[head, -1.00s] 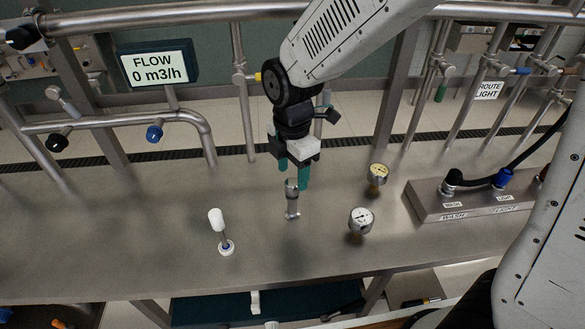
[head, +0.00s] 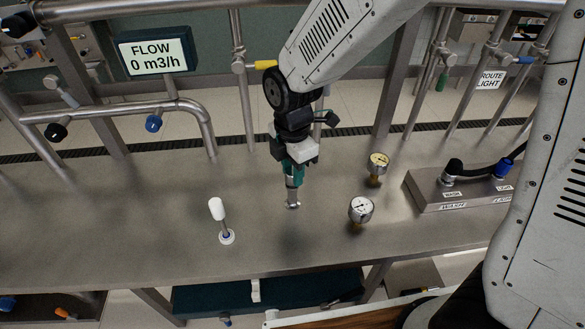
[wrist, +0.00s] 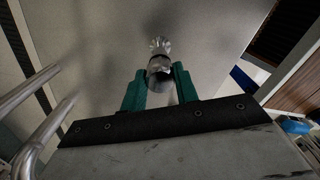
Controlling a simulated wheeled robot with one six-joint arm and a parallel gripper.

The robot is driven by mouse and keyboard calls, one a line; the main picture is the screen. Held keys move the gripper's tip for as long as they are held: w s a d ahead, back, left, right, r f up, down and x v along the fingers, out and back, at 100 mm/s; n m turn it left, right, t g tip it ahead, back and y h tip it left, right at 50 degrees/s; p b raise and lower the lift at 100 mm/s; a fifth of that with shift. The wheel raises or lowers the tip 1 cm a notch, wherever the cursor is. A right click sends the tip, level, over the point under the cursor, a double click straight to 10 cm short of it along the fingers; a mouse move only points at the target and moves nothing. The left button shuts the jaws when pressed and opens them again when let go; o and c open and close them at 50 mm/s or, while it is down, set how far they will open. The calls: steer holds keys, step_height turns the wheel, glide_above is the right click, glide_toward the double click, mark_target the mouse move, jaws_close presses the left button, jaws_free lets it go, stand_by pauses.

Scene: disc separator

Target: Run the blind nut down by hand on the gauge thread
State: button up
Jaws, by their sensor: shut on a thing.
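My gripper (head: 293,176) has teal fingers and points down at the steel bench. It is shut on the blind nut (wrist: 158,68), a small metal cylinder between the fingertips in the wrist view. Below it, the gauge thread's metal fitting (head: 293,205) stands on the bench in the head view, and its star-like end (wrist: 160,45) shows beyond the nut in the wrist view. The nut is in line with the fitting; I cannot tell how far it sits on the thread, since the fingers hide part of it.
A white-handled tool (head: 217,210) stands on a round base to the left. A grey valve block (head: 460,190) is further right. The bench (head: 130,240) at left front is clear.

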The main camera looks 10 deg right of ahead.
steer(key=shift+m, duration=1.4)
steer(key=shift+m, duration=1.6)
steer(key=m, duration=0.3)
steer(key=m, duration=0.3)
